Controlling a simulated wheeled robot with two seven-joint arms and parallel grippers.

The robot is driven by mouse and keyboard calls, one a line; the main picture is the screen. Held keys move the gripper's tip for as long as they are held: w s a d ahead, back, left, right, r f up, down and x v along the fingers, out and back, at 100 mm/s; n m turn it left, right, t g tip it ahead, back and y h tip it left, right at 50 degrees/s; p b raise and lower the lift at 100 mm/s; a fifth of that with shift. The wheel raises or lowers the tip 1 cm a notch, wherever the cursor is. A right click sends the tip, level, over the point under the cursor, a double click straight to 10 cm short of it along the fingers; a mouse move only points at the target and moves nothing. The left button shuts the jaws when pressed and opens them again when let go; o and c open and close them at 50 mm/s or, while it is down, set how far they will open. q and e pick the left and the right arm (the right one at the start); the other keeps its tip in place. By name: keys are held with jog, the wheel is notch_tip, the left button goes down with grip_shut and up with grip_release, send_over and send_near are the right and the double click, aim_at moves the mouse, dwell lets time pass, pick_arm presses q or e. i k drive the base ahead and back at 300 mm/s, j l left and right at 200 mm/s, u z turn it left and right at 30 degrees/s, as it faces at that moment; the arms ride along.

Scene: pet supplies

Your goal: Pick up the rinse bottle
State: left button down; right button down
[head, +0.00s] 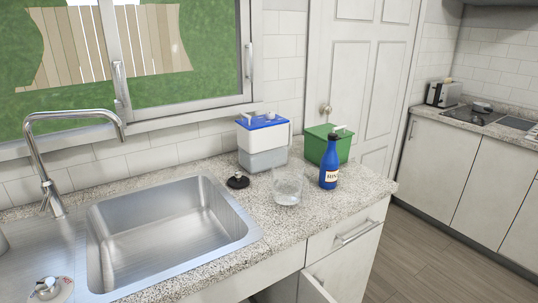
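Neither of my grippers shows in the head view.
A white and grey container with a blue lid (263,143) stands behind the glass. A small black object (238,182) lies near the steel sink (170,235). A cupboard door (316,287) below stands partly open. Floor (425,265) is clear at right.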

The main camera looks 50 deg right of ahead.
aim_at(330, 164)
jog(key=z, duration=1.9)
jog(key=i+j+u, duration=0.3)
jog(key=k, duration=0.1)
